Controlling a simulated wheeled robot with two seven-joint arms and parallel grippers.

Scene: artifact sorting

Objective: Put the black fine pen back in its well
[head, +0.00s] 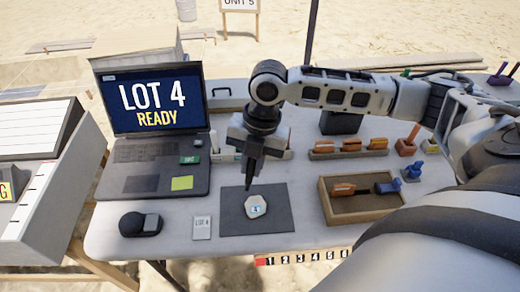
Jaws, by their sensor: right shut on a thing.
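My right gripper (252,153) comes in from the right and points straight down over the table, a little above the dark mat (275,218). It is shut on a thin black pen (248,180), held upright with its tip down. The tip appears just above or beside a pale stone-like artifact (255,206) with a small mark, lying on the mat. I cannot tell whether the tip touches it. The pen's upper part is hidden by the gripper. I cannot make out the pen's well for certain. My left gripper is not in view.
A laptop (140,184) reading "LOT 4 READY" stands at the left. A black mouse-like object (140,223) and a small card (202,228) lie in front. A wooden tray (362,217) holds tools at the right. Several orange-topped items (350,146) stand in a rack behind.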

